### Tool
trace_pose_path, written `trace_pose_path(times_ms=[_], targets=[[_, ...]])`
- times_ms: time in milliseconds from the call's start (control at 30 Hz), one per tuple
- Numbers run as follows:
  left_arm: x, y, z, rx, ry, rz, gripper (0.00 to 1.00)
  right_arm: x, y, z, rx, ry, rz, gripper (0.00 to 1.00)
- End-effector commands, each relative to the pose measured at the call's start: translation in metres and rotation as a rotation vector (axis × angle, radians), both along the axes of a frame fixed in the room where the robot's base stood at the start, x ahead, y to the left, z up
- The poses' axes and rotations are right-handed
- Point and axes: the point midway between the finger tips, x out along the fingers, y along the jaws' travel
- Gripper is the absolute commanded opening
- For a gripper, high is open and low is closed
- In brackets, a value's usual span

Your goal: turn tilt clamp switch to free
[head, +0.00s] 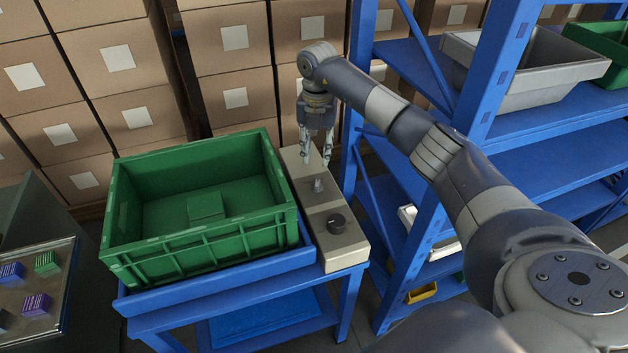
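A beige control box (325,257) runs along the right side of the blue tilt stand. It carries a small grey switch (318,186) on a grey plate and, nearer to me, a round black knob (337,223). I cannot read any labels, so I cannot tell which one is the tilt clamp switch or its setting. My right gripper (317,161) points down over the far part of the box, just beyond the grey switch. Its two fingers are apart with nothing between them. My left gripper is not in view.
A green crate (205,253) with a green block (206,206) inside sits on the blue stand (230,271), left of the box. A blue shelf rack (530,121) with a grey bin (530,65) stands close on the right. Stacked cartons (235,65) fill the back.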

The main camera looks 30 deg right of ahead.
Motion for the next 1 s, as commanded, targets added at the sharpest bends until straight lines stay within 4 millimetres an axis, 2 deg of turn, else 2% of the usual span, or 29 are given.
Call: trace_pose_path(times_ms=[300,500,700,967,1000], targets=[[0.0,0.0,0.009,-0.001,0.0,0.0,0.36,-0.002,0.001,-0.056,0.001,0.006,0.0,0.31],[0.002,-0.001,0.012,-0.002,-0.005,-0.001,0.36,-0.001,0.001,-0.086,0.001,0.003,0.0,0.31],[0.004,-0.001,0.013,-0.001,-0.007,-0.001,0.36,-0.001,0.0,-0.099,0.001,0.001,0.001,0.31],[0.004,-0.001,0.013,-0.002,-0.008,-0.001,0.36,-0.001,0.0,-0.1,0.0,0.0,0.001,0.31],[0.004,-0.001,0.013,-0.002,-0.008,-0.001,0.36,-0.001,0.0,-0.1,0.0,0.0,0.001,0.22]])
